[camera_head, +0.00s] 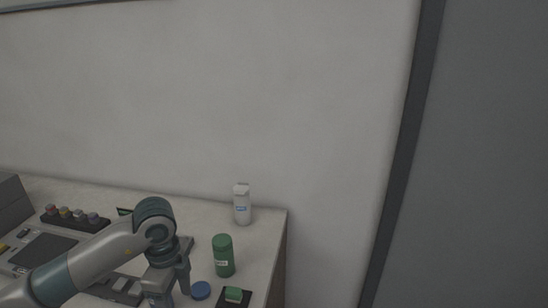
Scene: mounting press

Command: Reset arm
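My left arm reaches in from the lower left over the bench. My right gripper is not in view.
On the bench (262,225) stand a green labelled jar (223,256) and a white bottle (242,205). A green block sits on a black pad (236,297). A rack with several coloured knobs (75,217) and grey equipment (40,250) are at left. The bench ends at right.

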